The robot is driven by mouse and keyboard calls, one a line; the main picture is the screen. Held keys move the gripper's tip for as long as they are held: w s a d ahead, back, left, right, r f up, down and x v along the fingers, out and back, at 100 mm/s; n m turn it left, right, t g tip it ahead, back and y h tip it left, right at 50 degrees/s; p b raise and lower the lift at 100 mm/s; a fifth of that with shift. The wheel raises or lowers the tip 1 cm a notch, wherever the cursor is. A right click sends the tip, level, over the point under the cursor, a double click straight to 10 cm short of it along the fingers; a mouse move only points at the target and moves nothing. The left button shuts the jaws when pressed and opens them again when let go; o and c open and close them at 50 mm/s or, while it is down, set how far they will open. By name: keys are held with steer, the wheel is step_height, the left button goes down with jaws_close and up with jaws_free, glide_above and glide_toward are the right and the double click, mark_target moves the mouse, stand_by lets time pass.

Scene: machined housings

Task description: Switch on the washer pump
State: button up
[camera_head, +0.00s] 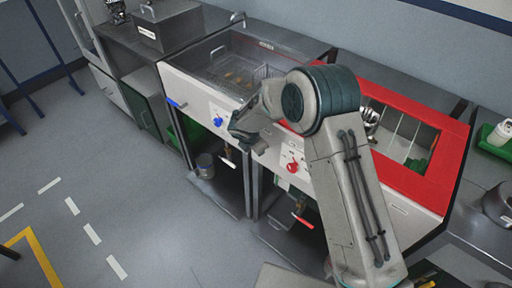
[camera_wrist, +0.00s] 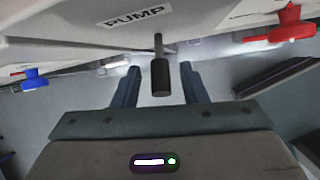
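The pump switch (camera_wrist: 160,76) is a thin metal lever with a black grip, under a "PUMP" label (camera_wrist: 138,17) on the pale front panel. In the wrist view it stands between the two fingers of my gripper (camera_wrist: 160,68), with a visible gap on both sides. My gripper is open and holds nothing. In the head view my gripper (camera_head: 243,132) is at the front panel of the washer (camera_head: 205,104), between the blue knob and the red knob. The switch cannot be made out there.
A blue knob (camera_head: 218,121) and a red knob (camera_head: 293,167) stick out from the panels on either side; the red-framed unit (camera_head: 440,170) is at right. Open cabinets lie below, with a red-handled valve (camera_head: 302,220).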

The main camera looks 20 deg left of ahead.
steer(key=b+v, duration=0.1)
steer(key=v, duration=1.2)
steer(key=shift+d, duration=0.15)
steer(key=s+d+r+m+h, duration=0.1)
steer(key=d+r+m, duration=0.3)
steer(key=d, duration=0.4)
steer(key=s+d+r+m+g, duration=0.1)
steer(key=d+r+m, duration=0.2)
steer(key=d+m, duration=0.3)
steer(key=s+d+r+m+h, duration=0.1)
steer(key=d+r+m, duration=0.25)
steer(key=d, duration=0.55)
steer(key=s+d+r+m+g+y, duration=0.1)
steer(key=s+d+r+m+y, duration=0.1)
steer(key=s+d+m, duration=1.2)
steer(key=s+r+m, duration=0.1)
steer(key=s+m, duration=0.1)
steer(key=m, duration=0.1)
steer(key=shift+s+d+y, duration=0.3)
steer(key=shift+s+d, duration=0.1)
